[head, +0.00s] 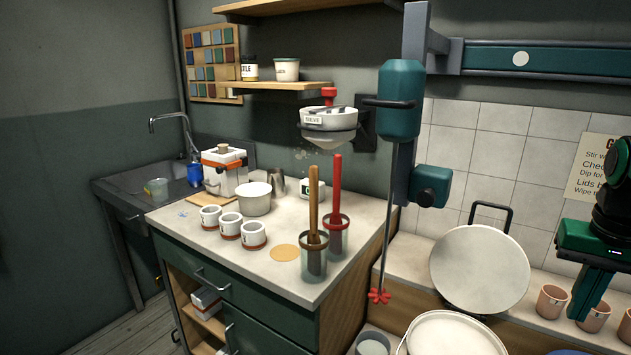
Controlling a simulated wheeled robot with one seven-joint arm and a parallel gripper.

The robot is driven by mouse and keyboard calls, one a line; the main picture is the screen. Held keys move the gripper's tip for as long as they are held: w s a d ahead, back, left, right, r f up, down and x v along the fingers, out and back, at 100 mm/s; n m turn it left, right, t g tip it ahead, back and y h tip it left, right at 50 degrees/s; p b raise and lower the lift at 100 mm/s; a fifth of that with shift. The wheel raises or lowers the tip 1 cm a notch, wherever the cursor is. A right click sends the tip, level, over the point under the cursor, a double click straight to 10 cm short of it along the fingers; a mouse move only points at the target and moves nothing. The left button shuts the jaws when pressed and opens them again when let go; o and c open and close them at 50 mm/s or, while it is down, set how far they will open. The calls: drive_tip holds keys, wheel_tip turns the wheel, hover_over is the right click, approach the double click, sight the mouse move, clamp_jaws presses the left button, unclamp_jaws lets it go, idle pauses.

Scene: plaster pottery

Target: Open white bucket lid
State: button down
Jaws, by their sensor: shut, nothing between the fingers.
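A white bucket (404,348) stands at the bottom edge of the head view, cut off by the frame, with a thin wire handle at its left. Its round top is pale; I cannot tell whether this is a lid or the contents. A large white round disc like a lid (480,268) stands tilted up behind the bucket, near a black wire frame. My gripper (579,316) hangs at the right, pointing down, shut and empty. It is right of the disc and bucket, apart from both, and overlaps the row of terracotta cups in view.
Terracotta cups (551,301) stand on the ledge below the tiled wall. A teal mixer (400,98) with a long shaft and red paddle (379,296) hangs left of the disc. A smaller grey container (372,346) stands left of the bucket. A blue rim (570,352) shows at the bottom right.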

drive_tip(key=c, duration=2.2)
unclamp_jaws()
drive_tip(key=s+a+f+g+y, duration=0.1)
drive_tip(key=s+a+f, duration=0.2)
drive_tip(key=s+f, duration=0.3)
drive_tip(key=s, duration=0.4)
drive_tip(key=shift+s+a+f, duration=0.2)
drive_tip(key=shift+a+f, duration=0.05)
drive_tip(key=shift+a, duration=0.05)
drive_tip(key=o, duration=0.4)
drive_tip(key=shift+s+f, duration=0.1)
drive_tip(key=shift+s, duration=0.1)
drive_tip(key=shift+c, duration=0.2)
